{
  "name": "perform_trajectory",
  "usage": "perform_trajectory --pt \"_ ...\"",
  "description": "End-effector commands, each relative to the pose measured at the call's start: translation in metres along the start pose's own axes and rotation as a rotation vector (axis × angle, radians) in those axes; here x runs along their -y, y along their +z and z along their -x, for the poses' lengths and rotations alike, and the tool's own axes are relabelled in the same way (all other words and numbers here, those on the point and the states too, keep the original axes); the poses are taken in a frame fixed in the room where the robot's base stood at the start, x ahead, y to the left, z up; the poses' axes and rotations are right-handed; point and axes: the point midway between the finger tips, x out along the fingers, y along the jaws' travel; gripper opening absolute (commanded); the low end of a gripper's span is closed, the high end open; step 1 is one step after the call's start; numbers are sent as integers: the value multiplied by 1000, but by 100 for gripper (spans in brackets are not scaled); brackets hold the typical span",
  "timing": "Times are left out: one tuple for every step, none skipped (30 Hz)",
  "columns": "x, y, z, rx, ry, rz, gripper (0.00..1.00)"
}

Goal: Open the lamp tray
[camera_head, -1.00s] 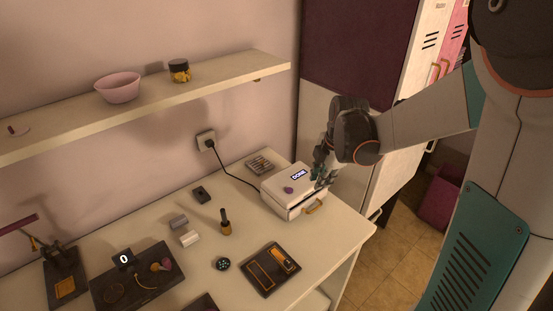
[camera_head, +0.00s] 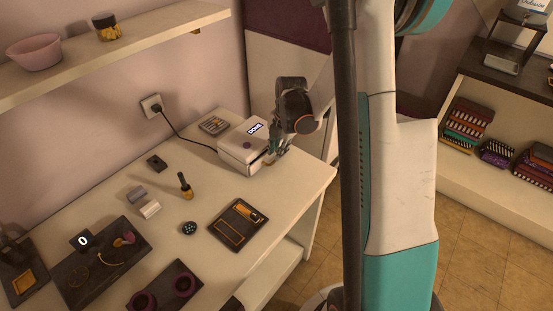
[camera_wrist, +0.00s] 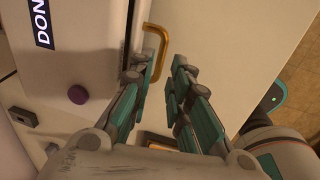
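The white lamp box (camera_head: 238,152) stands at the table's back right corner, with a lit "DONE" display and a purple button (camera_wrist: 78,95) on top. Its tray has a gold handle (camera_wrist: 163,42) at the front, seen in the wrist view; my gripper mostly hides it in the head view. A narrow dark gap shows beside the box top; I cannot tell how far the tray is out. My gripper (camera_wrist: 160,72) is open at the tray front, its fingertips apart. The handle's near end lies between them, closer to the left finger; contact is unclear.
A black cable runs from the box to a wall socket (camera_head: 152,106). A slotted holder (camera_head: 213,125) sits behind the box. A dark tray (camera_head: 238,224) and a small bottle (camera_head: 185,187) stand in front on the table (camera_head: 285,190). The table's right edge is close.

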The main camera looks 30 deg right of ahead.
Motion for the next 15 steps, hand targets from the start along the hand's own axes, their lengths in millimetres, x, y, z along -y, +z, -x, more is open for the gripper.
perform_trajectory --pt "0 0 -11 0 0 1 17" --pt "0 0 -15 0 0 0 17" --pt "0 0 -20 0 0 0 17" --pt "0 0 -23 0 0 0 17" --pt "0 0 -26 0 0 0 17" --pt "0 0 -29 0 0 0 17" --pt "0 0 -31 0 0 0 17" --pt "0 0 -33 0 0 0 17" --pt "0 0 -34 0 0 0 17" --pt "0 0 -35 0 0 0 17" --pt "0 0 -36 0 0 -1 17" --pt "0 0 -36 0 0 -1 17" --pt "0 0 -36 0 0 -1 17" --pt "0 0 -36 0 0 -1 17" --pt "0 0 -36 0 0 -1 17"
